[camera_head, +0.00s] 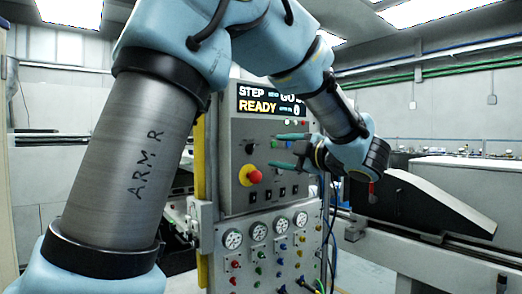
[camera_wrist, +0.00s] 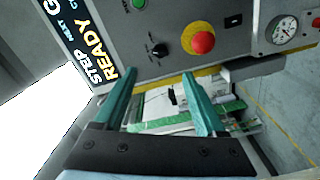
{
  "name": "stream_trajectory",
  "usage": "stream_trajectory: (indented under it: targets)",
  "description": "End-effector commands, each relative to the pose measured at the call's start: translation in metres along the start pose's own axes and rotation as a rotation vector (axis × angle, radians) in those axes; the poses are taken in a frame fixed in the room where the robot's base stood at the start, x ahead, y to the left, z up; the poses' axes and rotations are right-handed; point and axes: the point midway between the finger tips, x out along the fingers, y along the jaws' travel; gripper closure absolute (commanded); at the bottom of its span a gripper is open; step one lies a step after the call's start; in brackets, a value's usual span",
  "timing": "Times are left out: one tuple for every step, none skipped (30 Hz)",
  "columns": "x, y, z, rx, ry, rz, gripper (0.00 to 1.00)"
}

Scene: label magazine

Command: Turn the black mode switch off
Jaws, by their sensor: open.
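A grey control panel (camera_head: 232,135) carries a black rotary knob (camera_head: 250,148), which looks like the mode switch. It also shows in the wrist view (camera_wrist: 160,50), above the fingertips. Its exact setting is too small to read. A red mushroom button (camera_head: 254,176) on a yellow base is just below the knob; in the wrist view the red button (camera_wrist: 203,42) is right of it. My gripper (camera_head: 286,151) is open, its teal fingers spread in front of the panel, right of the knob. In the wrist view the gripper (camera_wrist: 160,76) holds nothing.
A lit display (camera_head: 270,103) reads "STEP" and "READY" above the knob. Small black rocker switches (camera_head: 268,193) sit below, with round gauges (camera_head: 257,231) and coloured knobs under them. A green button (camera_wrist: 138,3) is near the knob. A dark sloped machine (camera_head: 430,205) stands at right.

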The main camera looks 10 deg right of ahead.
Motion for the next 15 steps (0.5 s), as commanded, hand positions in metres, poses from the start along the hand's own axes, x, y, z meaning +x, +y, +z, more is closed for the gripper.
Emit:
stream_trajectory:
  targets:
    - [0.008,0.002,-0.002,0.002,0.003,-0.001,0.27]
    - [0.013,0.002,-0.002,0.002,0.004,-0.002,0.27]
    - [0.021,0.002,-0.002,0.004,0.004,-0.002,0.27]
    - [0.026,0.002,-0.002,0.005,0.004,-0.001,0.27]
    - [0.032,0.002,-0.002,0.005,0.004,-0.001,0.27]
    - [0.04,0.002,-0.002,0.005,0.003,-0.002,0.27]
    - [0.046,0.002,-0.003,0.004,0.004,-0.002,0.27]
    - [0.052,0.002,-0.002,0.004,0.003,-0.001,0.27]
    - [0.059,0.002,-0.002,0.004,0.002,-0.001,0.27]
    - [0.064,0.002,-0.002,0.005,0.003,-0.001,0.27]
    - [0.069,0.002,-0.002,0.005,0.002,-0.001,0.27]
    - [0.075,0.002,-0.002,0.005,0.002,-0.001,0.27]
    - [0.079,0.002,-0.002,0.004,0.002,0.0,0.27]
    - [0.083,0.002,-0.001,0.003,0.002,-0.001,0.27]
    - [0.087,0.002,-0.001,0.003,0.001,-0.001,0.27]
